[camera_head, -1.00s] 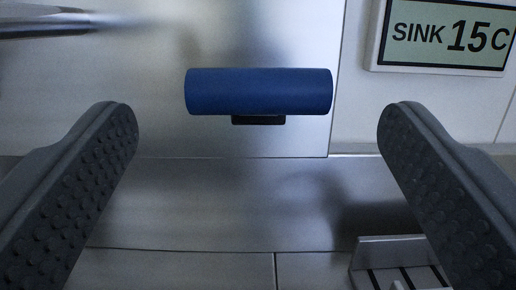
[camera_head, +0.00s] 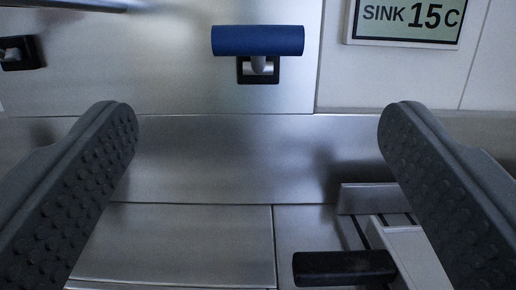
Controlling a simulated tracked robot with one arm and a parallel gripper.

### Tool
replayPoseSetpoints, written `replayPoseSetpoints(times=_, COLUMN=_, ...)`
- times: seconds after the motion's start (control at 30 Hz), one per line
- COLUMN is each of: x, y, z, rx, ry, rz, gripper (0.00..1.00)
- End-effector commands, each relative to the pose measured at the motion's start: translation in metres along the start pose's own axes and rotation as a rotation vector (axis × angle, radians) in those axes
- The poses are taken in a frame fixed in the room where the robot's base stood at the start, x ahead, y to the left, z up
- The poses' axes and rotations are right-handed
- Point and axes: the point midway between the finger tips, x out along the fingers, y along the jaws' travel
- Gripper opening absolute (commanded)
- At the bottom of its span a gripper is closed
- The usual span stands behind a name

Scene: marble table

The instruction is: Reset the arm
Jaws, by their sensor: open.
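My gripper (camera_head: 258,115) is open, with its two grey studded fingers wide apart at the left and right of the view. Nothing is between the fingers. Ahead of it, a blue cylindrical handle (camera_head: 258,41) is fixed by a short stem to a black-framed mount on the metal wall panel. The handle stands apart from the fingers, above the gap between them.
A display reading SINK 15C (camera_head: 408,22) hangs at upper right. A metal bar (camera_head: 65,4) and a black mount (camera_head: 21,52) are at upper left. Below are a metal ledge (camera_head: 230,160), a black handle-like part (camera_head: 344,268) and a slotted fixture (camera_head: 375,200) at lower right.

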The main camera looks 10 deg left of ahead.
Motion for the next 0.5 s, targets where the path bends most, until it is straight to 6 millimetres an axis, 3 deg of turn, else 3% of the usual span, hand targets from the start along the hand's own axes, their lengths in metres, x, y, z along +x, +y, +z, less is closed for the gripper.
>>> replayPoseSetpoints(times=0.27, x=0.002, y=0.002, z=-0.004, rx=0.002, ry=-0.002, rz=0.005, gripper=0.80)
replayPoseSetpoints(times=0.37, x=0.009, y=0.007, z=-0.018, rx=0.008, ry=-0.018, rz=0.022, gripper=0.80)
replayPoseSetpoints(times=0.5, x=0.023, y=0.020, z=-0.059, rx=0.020, ry=-0.058, rz=0.058, gripper=0.80)
